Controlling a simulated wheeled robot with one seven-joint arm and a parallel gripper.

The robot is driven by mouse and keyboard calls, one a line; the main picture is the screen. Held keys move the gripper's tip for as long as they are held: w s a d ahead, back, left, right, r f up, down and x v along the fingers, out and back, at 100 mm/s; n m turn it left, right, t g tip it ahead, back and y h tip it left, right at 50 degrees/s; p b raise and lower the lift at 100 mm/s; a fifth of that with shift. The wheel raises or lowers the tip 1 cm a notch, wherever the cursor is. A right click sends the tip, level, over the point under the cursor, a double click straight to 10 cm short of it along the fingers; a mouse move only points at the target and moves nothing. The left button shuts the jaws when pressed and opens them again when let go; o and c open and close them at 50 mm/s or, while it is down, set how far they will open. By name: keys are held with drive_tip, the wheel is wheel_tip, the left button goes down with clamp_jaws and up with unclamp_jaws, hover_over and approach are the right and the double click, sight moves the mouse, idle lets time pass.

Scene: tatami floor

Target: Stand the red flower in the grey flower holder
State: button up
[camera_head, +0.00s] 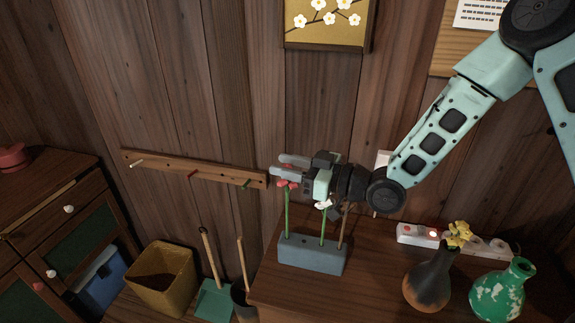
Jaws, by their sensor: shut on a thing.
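The red flower (288,184) is upright, its bloom just under my gripper's fingertips and its green stem running down to the left end of the grey flower holder (312,258). I cannot tell whether the stem's foot is inside a hole or just at the block's top. My gripper (283,166) reaches in from the right, level, above the holder's left part, and is shut on the red flower. The fingers hide part of the grip. A white flower (323,204) and a brown stem (342,230) stand in the same holder.
The holder is on a wooden cabinet top (375,300) against the plank wall. A dark vase with a yellow flower (430,280), a green vase (502,290) and a power strip (418,235) stand right. A peg rail (195,170) is on the wall, left.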

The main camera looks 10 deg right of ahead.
drive_tip(key=shift+f+b, duration=0.35)
drive_tip(key=shift+f, duration=0.15)
drive_tip(key=o, duration=1)
drive_tip(key=shift+d, duration=0.1)
drive_tip(key=b+v, duration=0.1)
drive_tip(key=v, duration=0.6)
drive_tip(key=shift+s+d+b, duration=0.15)
drive_tip(key=shift+b, duration=0.15)
drive_tip(key=shift+r, duration=0.3)
